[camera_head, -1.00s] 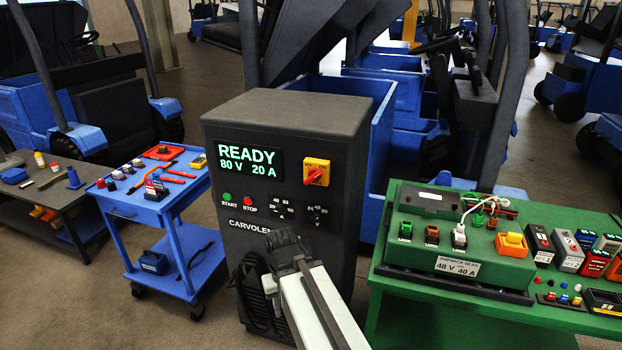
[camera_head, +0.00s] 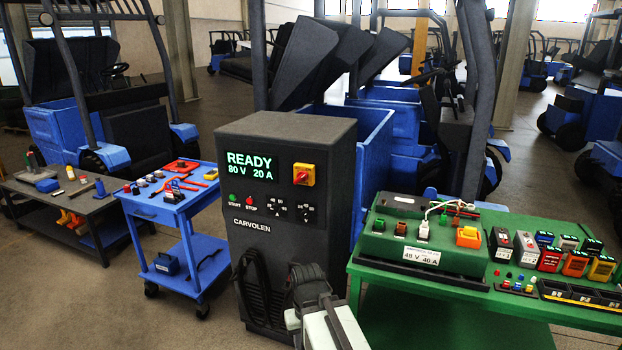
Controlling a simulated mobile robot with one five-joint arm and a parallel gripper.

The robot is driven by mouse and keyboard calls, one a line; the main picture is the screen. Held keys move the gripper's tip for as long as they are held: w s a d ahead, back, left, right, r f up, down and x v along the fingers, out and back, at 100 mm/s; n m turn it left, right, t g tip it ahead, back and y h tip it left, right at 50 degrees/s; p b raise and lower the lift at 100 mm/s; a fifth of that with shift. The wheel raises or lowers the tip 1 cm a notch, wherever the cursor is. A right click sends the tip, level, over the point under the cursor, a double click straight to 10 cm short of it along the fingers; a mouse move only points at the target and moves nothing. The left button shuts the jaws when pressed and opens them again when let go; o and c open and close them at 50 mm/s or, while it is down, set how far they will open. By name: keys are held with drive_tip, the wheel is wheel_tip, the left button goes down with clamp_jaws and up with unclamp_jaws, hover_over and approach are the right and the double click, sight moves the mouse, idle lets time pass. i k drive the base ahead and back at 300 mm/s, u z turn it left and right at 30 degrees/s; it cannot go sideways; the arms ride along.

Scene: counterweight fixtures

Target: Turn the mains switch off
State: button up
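The mains switch (camera_head: 303,175) is a red knob on a yellow square plate, at the upper right of the front of a dark charger cabinet (camera_head: 285,130). The cabinet's lit display (camera_head: 249,166) reads READY, 80 V 20 A. Below it are a green START button (camera_head: 233,197) and a red STOP button (camera_head: 250,199). My gripper (camera_head: 308,278) is at the bottom centre, below and apart from the switch, in front of the cabinet's lower right. Its fingers are dark and seen from behind, so their opening is hidden.
A green bench (camera_head: 440,296) with a 48 V 40 A unit, batteries and small parts stands close on the right. A blue trolley (camera_head: 150,212) with tools stands on the left, beyond it a dark low table (camera_head: 35,194). Blue vehicles are behind. Bare floor lies front left.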

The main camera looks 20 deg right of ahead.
sight(302, 176)
drive_tip(key=z, duration=0.2)
drive_tip(key=i, duration=1.05)
drive_tip(key=u, duration=2.65)
drive_tip(key=k, duration=1.15)
drive_tip(key=z, duration=0.25)
drive_tip(key=i, duration=0.75)
